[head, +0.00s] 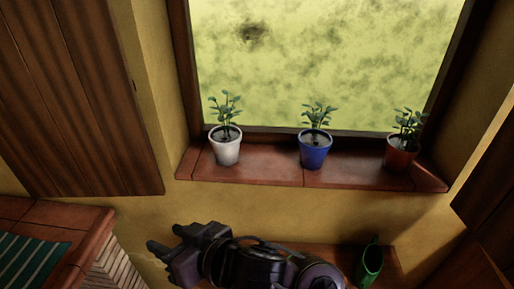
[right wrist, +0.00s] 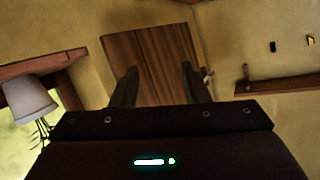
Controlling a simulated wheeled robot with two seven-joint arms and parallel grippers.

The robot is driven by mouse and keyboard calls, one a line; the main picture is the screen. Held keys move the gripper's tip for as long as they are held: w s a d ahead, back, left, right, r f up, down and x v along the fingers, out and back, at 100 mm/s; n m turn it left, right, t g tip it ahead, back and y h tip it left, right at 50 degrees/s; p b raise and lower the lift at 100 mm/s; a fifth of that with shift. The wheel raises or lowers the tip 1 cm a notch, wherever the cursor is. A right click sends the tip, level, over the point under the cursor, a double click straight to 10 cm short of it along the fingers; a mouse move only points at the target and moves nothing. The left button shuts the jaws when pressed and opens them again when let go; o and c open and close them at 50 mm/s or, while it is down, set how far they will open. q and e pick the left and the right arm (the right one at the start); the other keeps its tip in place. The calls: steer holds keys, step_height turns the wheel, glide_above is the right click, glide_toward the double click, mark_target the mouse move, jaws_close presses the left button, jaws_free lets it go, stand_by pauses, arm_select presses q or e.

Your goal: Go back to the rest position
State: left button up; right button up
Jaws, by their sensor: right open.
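My right gripper (head: 164,238) is open and points left, below the window sill, in front of the yellow wall. Nothing is between its fingers; in the right wrist view both fingers (right wrist: 157,82) stand apart, with a wooden panel seen beyond them. My right forearm runs along the bottom of the head view and hides part of the surface behind it. My left gripper is not in view.
On the brick sill (head: 256,178) stand a white pot (head: 226,152), a blue pot (head: 314,156) and a red-brown pot (head: 402,157), each with a plant. A brick counter (head: 85,222) is at lower left.

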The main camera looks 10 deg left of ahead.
steer(key=w+d+f+m+t+h, duration=0.2)
steer(key=w+d+f+m+h, duration=0.1)
steer(key=d, duration=0.6)
steer(key=w+d+f+m+t+h, duration=0.1)
steer(key=w+d+f+m+h, duration=0.25)
steer(key=d, duration=0.45)
steer(key=s+d+f+m+g+h, duration=0.1)
steer(key=s+d+f+g+h, duration=0.3)
steer(key=d, duration=0.7)
steer(key=s+d+f+m+g+h, duration=0.1)
steer(key=s+d+f+h, duration=0.1)
steer(key=s+d+f, duration=0.65)
step_height(320, 180, down, 30)
steer(key=d+r+g, duration=0.1)
steer(key=d, duration=0.1)
steer(key=s+d+f+g, duration=0.1)
steer(key=s+d+f, duration=0.2)
steer(key=s+f, duration=1.4)
steer(key=shift+s+d+f+n+g, duration=0.2)
steer(key=shift+s+f+n+g, duration=0.15)
steer(key=shift+s, duration=0.9)
